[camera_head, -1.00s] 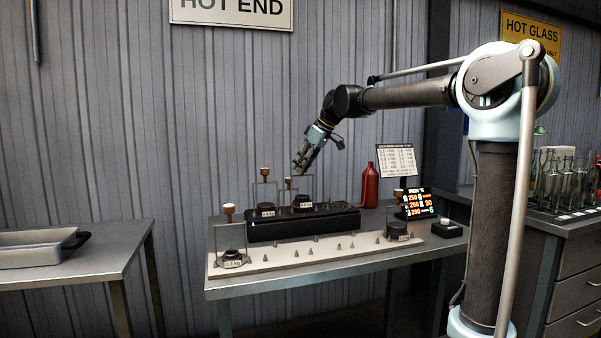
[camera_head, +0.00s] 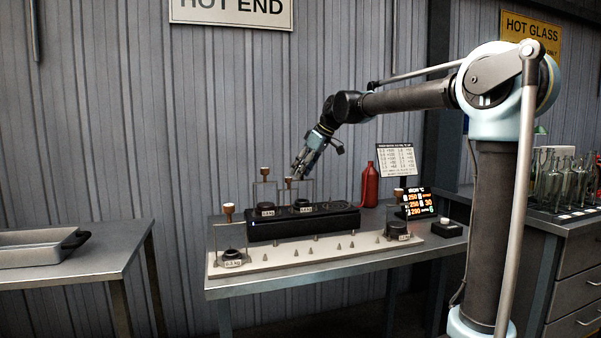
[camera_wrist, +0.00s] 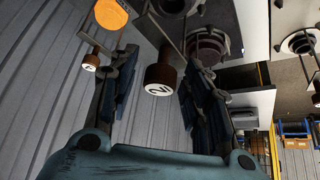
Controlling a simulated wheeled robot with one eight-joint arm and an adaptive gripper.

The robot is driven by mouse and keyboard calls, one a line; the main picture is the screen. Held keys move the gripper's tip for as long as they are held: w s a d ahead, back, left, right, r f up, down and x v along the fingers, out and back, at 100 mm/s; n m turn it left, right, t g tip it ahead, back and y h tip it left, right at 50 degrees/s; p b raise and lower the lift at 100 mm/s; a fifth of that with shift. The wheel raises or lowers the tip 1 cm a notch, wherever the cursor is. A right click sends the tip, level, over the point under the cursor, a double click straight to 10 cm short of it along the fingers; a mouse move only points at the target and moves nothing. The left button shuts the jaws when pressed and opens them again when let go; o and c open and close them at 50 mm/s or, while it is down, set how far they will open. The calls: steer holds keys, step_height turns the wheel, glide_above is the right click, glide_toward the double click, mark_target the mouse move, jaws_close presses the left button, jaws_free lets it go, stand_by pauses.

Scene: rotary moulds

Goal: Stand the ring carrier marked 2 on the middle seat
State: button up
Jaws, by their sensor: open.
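My gripper (camera_head: 298,172) is open, pointing down over the black block (camera_head: 335,224). In the wrist view a dark brown knob with a pale end marked 2 (camera_wrist: 165,78) stands between my spread fingers, which do not visibly close on it. In the head view a knob (camera_head: 288,182) shows just below my fingertips, by the wire frame of a carrier with a dark weight (camera_head: 302,205) around the block's middle. Which seat it stands on is hard to tell. Another carrier (camera_head: 265,209) stands at the block's left end. The block's right part (camera_head: 338,206) looks free.
A pale board (camera_head: 300,257) with several pegs lies in front. One carrier (camera_head: 232,257) stands at its left end and another (camera_head: 397,231) at its right. A red bottle (camera_head: 370,187), a chart and a lit display (camera_head: 415,203) stand behind at right.

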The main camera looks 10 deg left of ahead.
steer(key=v, duration=1.2)
steer(key=shift+d, duration=0.1)
steer(key=s+d+f+m+h, duration=0.1)
steer(key=s+d+f+m, duration=0.2)
steer(key=d, duration=0.4)
steer(key=s+d+f+m+h, duration=0.1)
steer(key=s+d+f, duration=0.1)
steer(key=d+f, duration=0.45)
steer(key=s+d+f+m+h, duration=0.1)
steer(key=s+d+f+m, duration=0.2)
steer(key=s+d+f, duration=0.5)
steer(key=s+d+f+m+h, duration=0.2)
steer(key=s+d+f+m, duration=0.2)
steer(key=s+d+f, duration=0.4)
steer(key=s+d+f+m+h, duration=0.1)
steer(key=s+d+f+m, duration=0.3)
steer(key=f, duration=1.3)
steer(key=s+d, duration=0.4)
steer(key=s, duration=0.1)
steer(key=shift+d+f+t, duration=0.2)
steer(key=shift+d+t, duration=0.1)
steer(key=shift+d, duration=0.1)
steer(key=shift+w, duration=0.1)
steer(key=shift+w+f, duration=0.2)
steer(key=shift+w, duration=0.3)
